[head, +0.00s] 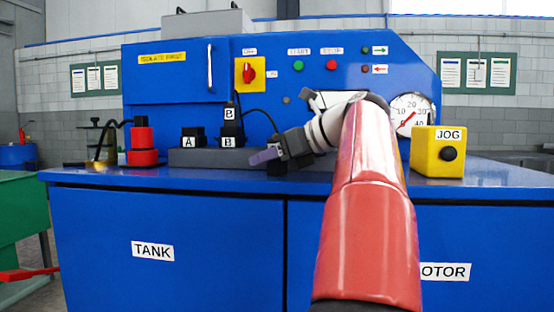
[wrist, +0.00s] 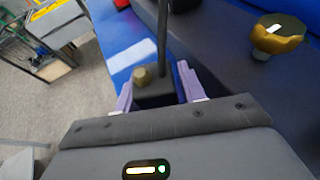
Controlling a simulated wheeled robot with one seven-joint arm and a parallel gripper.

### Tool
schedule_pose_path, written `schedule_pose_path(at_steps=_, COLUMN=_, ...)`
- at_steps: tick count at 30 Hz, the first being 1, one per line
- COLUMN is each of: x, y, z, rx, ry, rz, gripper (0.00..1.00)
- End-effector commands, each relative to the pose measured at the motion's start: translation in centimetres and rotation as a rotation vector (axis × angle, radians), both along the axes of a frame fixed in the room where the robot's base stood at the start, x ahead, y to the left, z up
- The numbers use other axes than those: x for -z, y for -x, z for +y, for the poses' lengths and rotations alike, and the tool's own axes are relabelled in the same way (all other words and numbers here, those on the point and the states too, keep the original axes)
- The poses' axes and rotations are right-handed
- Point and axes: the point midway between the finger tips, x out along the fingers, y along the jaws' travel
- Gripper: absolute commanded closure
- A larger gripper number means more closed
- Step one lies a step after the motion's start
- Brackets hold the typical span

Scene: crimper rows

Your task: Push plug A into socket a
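My gripper (wrist: 155,75) has two pale purple fingers, one on each side of a dark block-shaped plug (wrist: 150,96) with a brass hexagonal piece on it. The fingers seem to touch its sides. No letter shows on it, so I cannot confirm that it is plug A. In the head view my gripper (head: 262,157) points left at the right end of the grey socket block (head: 183,159). On that block stand a black piece labelled A (head: 190,142) and one labelled B (head: 227,142). Another B-labelled piece (head: 230,114) stands above the latter. The socket openings cannot be made out.
A red block with a black top (head: 142,157) stands left of the socket block. A yellow JOG box (head: 437,152) stands at the right. The blue panel (head: 165,105) rises behind. A brass-coloured, dark-topped object (wrist: 278,40) shows in the wrist view. The front counter edge is clear.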

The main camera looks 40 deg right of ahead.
Motion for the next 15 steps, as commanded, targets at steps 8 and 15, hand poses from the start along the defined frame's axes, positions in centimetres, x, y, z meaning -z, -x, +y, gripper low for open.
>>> schedule_pose_path(at_steps=8, x=-0.02, y=0.02, z=-0.01, rx=0.0, ry=0.0, rz=0.0, gripper=0.84)
schedule_pose_path(at_steps=15, x=-0.04, y=0.03, z=0.0, rx=0.0, ry=0.0, rz=-0.001, gripper=0.99)
